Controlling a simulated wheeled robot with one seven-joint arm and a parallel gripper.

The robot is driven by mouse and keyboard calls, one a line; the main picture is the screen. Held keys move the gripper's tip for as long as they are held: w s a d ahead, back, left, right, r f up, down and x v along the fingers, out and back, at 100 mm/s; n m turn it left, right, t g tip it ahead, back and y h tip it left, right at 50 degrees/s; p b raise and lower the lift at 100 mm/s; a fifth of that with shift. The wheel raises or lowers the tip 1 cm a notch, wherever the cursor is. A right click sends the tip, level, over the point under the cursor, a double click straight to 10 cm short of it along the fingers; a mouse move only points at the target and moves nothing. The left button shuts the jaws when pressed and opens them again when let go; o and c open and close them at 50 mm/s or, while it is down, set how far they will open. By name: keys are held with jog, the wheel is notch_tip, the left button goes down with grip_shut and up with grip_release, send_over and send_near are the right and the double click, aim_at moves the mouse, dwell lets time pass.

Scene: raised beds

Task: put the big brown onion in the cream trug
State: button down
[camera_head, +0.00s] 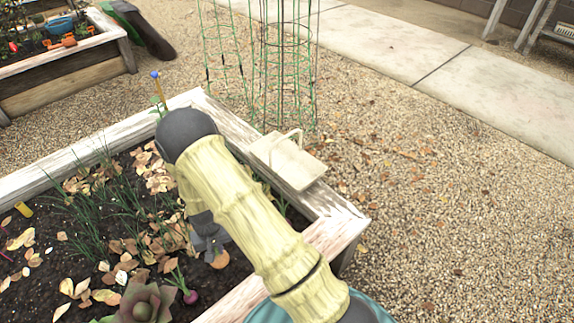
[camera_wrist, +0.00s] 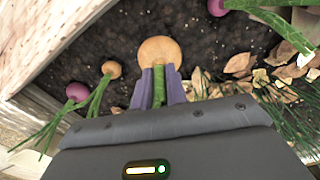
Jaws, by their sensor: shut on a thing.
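The big brown onion (camera_wrist: 160,50) is round and tan, with a thick green stem. My gripper (camera_wrist: 160,88) is shut on that stem, its two fingers on either side just behind the bulb. In the head view the onion (camera_head: 219,260) shows just below my gripper (camera_head: 212,243), partly hidden by it. I cannot tell whether the bulb still touches the soil. The cream trug (camera_head: 290,162), with a thin handle, stands on the wooden rim of the bed, up and to the right of the onion, beyond my arm.
A smaller brown onion (camera_wrist: 111,69) and a purple onion (camera_wrist: 76,92) lie left of the held one. Another purple onion (camera_wrist: 217,7) is at upper right. Dry leaves (camera_wrist: 240,63) litter the soil. A green wire cage (camera_head: 285,70) stands behind the trug.

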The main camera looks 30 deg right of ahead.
jog(key=w+d+r, duration=0.4)
jog(key=d+r, duration=0.8)
jog(key=d, duration=0.1)
jog(key=shift+w+d+r, duration=0.15)
jog(key=shift+d+r, duration=0.05)
jog(key=shift+d, duration=0.05)
